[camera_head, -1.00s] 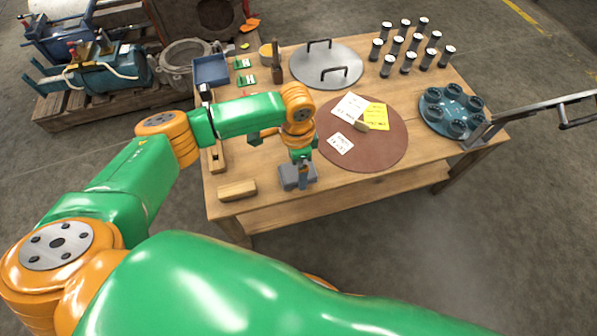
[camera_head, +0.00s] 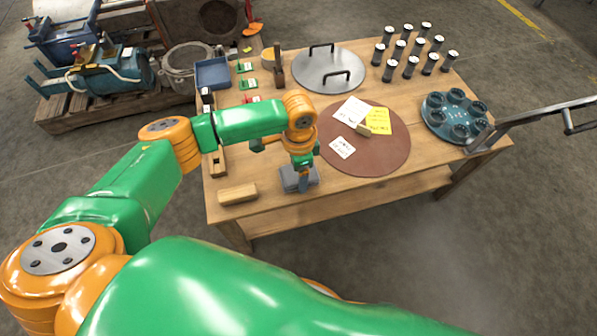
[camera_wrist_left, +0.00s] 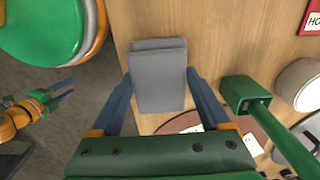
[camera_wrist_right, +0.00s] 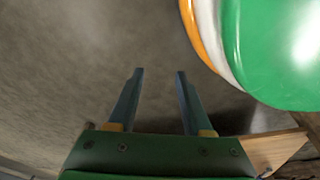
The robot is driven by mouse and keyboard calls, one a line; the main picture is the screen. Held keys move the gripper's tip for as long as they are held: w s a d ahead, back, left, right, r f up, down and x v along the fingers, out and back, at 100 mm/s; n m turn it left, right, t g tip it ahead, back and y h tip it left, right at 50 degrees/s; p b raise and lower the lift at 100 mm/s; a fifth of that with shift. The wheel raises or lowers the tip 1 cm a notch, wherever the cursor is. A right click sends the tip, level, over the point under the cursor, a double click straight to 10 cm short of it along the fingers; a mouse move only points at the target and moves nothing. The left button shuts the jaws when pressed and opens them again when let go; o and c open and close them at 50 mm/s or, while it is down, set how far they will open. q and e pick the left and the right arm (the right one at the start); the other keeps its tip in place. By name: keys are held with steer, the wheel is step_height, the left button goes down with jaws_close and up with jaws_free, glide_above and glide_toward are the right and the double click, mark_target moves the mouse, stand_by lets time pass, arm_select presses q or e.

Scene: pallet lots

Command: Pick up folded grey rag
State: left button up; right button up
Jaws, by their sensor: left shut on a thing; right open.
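The folded grey rag (camera_head: 299,178) lies at the near edge of the wooden table, a flat rectangular pad. My left gripper (camera_head: 303,184) is over it, pointing down. In the left wrist view the rag (camera_wrist_left: 158,75) sits between the two blue fingers of my left gripper (camera_wrist_left: 160,74), which are shut on its sides. The rag looks to be at table height; I cannot tell whether it touches the top. My right gripper (camera_wrist_right: 159,74) is open and empty above the concrete floor, away from the table.
A wooden block (camera_head: 238,194) lies left of the rag. A round brown mat (camera_head: 384,160) with notes lies to the right. Behind are a steel lid (camera_head: 312,82), a blue tray (camera_head: 212,72) and several dark cylinders. A teal round holder (camera_head: 438,127) stands at right.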

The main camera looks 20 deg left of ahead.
arm_select(q)
step_height(320, 180, up, 3)
steer(key=shift+f+p, duration=0.2)
steer(key=shift+p, duration=0.25)
steer(key=s+d+r+p, duration=0.5)
steer(key=s+d+r, duration=0.3)
steer(key=d, duration=0.3)
steer(key=shift+d+r, duration=0.2)
steer(key=shift+r, duration=0.45)
arm_select(e)
steer(key=s+d+r, duration=0.2)
steer(key=s+r, duration=0.1)
steer(key=s, duration=0.2)
steer(key=shift+s+d+r, duration=0.2)
steer(key=shift+s+d, duration=0.1)
steer(key=shift+d, duration=0.05)
arm_select(q)
steer(key=shift+s, duration=0.1)
